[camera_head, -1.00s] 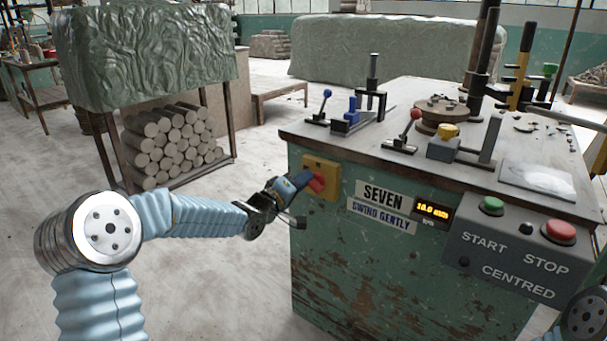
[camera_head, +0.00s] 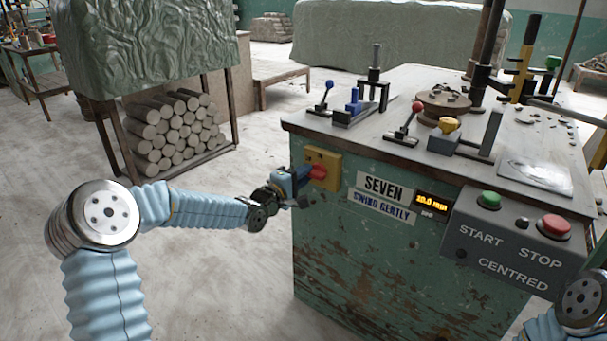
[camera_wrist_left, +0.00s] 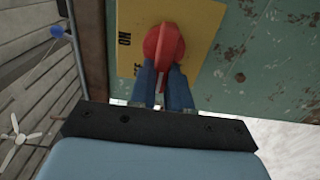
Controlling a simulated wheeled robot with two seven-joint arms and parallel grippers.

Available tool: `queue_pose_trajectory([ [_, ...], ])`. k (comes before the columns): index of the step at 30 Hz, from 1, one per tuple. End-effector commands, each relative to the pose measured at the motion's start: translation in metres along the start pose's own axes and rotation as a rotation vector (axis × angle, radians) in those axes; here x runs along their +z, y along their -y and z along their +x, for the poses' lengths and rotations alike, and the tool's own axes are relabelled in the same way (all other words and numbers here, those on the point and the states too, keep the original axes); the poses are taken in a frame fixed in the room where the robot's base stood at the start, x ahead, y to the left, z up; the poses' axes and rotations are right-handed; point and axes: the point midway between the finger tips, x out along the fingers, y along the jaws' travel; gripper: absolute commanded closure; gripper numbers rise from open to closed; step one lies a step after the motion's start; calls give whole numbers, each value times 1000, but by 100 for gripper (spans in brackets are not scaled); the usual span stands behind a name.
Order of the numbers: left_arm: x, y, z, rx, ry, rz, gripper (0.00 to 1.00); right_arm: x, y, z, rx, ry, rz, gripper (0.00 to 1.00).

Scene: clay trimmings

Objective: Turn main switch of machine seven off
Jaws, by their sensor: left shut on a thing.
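Machine seven (camera_head: 345,255) is a chipped green cabinet with a SEVEN label. Its main switch is a red rotary knob (camera_head: 318,172) on a yellow plate (camera_head: 324,158) at the upper left of its front. My left gripper (camera_head: 304,176) reaches it from the left and is shut on the knob. In the left wrist view the blue fingers (camera_wrist_left: 164,85) close on the lower part of the red knob (camera_wrist_left: 164,45), whose grip stands upright in the picture. Lettering on the yellow plate (camera_wrist_left: 205,20) is partly hidden. My right gripper is out of view.
A grey START/STOP panel (camera_head: 510,243) with green (camera_head: 489,200) and red (camera_head: 554,227) buttons juts from the front at right. Levers and a round wheel (camera_head: 443,106) stand on the top. A rack of clay rolls (camera_head: 165,135) stands behind left. Floor left of the machine is free.

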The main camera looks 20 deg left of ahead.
Motion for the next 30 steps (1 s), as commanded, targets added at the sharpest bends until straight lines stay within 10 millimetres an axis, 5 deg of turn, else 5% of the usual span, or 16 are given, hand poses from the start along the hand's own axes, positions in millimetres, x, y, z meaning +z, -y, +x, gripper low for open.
queue_pose_trajectory([
  [9,0,1,0,-1,-1,-6,100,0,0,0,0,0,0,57],
  [10,0,1,0,-1,-1,-6,82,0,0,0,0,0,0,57],
  [15,0,1,0,-1,0,-4,57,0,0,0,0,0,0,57],
  [25,0,1,-4,-1,-1,-3,57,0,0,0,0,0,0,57],
  [30,-1,1,-31,-1,-3,0,57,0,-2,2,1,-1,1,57],
])
